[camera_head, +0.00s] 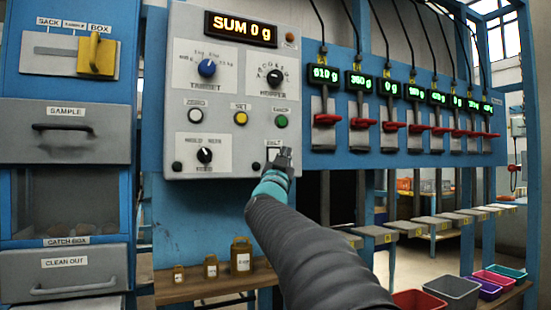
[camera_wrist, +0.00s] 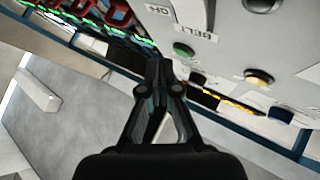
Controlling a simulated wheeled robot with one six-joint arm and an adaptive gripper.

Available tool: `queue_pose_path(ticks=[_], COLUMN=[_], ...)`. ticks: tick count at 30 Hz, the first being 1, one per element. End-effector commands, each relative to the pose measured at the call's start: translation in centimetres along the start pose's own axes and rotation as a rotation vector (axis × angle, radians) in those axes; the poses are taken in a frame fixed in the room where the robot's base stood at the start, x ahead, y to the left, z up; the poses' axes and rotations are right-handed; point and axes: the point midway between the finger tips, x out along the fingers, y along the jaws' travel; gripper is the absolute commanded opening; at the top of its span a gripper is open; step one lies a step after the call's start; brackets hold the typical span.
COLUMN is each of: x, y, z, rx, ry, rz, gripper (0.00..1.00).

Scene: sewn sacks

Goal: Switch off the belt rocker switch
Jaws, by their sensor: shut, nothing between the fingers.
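The belt switch plate (camera_head: 273,150) is at the lower right corner of the grey control panel (camera_head: 225,100) in the head view, under a small BELT label. My gripper (camera_head: 284,154) is shut and empty, in front of the plate's right part, and hides most of the rocker. In the wrist view my gripper (camera_wrist: 160,66) has its fingertips together. The BELT label (camera_wrist: 207,34) shows beyond them, up and to the right, with OFF lettering to its left. The rocker's position cannot be told. I cannot tell whether the fingertips touch the panel.
Above the switch are the green button (camera_head: 281,121) and yellow button (camera_head: 241,118). To the right hangs a row of red-handled levers (camera_head: 327,119) under green displays. A grey bin (camera_head: 452,292) is at the lower right.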

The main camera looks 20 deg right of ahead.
Motion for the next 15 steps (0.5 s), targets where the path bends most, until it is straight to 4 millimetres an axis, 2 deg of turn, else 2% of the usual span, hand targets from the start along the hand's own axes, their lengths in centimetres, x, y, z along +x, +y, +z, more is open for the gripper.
queue_pose_path(ticks=[6,15], x=[-1.3,-1.4], y=[0.9,1.0], z=[-0.7,-1.1], rx=[0.000,0.000], ry=[0.000,0.000], rz=[0.000,0.000], gripper=[0.00,0.00])
